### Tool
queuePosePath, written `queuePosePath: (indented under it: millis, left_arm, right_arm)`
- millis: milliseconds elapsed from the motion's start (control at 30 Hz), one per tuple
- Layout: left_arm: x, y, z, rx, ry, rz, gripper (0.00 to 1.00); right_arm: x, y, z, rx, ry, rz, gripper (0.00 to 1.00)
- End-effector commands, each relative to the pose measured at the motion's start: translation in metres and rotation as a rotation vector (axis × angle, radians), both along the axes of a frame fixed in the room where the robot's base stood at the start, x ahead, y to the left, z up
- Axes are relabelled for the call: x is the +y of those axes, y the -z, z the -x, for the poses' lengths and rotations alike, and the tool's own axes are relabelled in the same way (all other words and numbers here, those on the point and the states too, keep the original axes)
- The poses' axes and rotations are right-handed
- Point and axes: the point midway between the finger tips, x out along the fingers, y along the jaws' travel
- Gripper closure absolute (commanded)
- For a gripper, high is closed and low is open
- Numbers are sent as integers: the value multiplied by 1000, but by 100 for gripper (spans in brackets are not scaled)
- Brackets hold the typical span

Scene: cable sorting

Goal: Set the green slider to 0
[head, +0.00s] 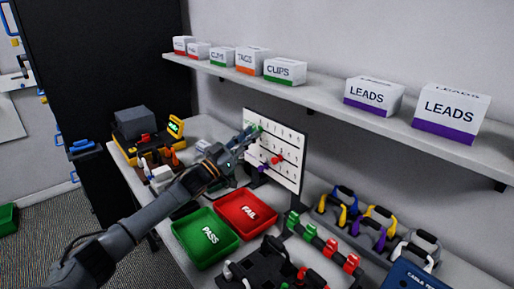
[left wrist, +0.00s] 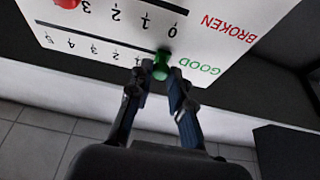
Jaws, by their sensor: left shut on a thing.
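The white slider board (head: 290,172) stands upright at the back of the bench with rows of numbers. The green slider knob (left wrist: 162,62) is on the GOOD row in the left wrist view, between the 1 and the word GOOD, covering the spot where a 0 would be. It also shows small in the head view (head: 257,128). My left gripper (left wrist: 161,76) is shut on the green knob, its fingertips on either side of it. My right gripper is not in view.
A red knob (head: 277,160) and a purple knob (head: 263,168) sit lower on the board. A green PASS tray (head: 188,246) and red FAIL tray (head: 262,228) lie in front. A shelf with labelled boxes (head: 375,95) overhangs the bench.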

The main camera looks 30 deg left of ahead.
Motion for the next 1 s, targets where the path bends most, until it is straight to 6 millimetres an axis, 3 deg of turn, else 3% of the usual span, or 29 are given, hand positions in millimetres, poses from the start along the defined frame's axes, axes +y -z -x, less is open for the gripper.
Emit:
queuePosePath:
  millis: [333, 367, 433, 467, 667, 800, 1000]
  left_arm:
    - [4, -2, -1, -1, -3, 1, 100]
    - [5, -2, -1, -2, -3, 2, 74]
    - [4, -2, -1, -2, -3, 2, 60]
    - [4, -2, -1, -2, -2, 1, 58]
    - [3, -1, -1, -2, 0, 2, 58]
    - [3, 1, 1, 0, 2, 2, 58]
    - [10, 10, 19, 3, 1, 1, 58]
  right_arm:
    - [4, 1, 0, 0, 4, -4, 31]
    - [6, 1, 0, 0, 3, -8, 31]
    - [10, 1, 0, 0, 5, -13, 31]
    - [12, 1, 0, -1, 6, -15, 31]
    - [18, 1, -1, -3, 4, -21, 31]
    - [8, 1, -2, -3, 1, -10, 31]
    - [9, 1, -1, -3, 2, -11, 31]
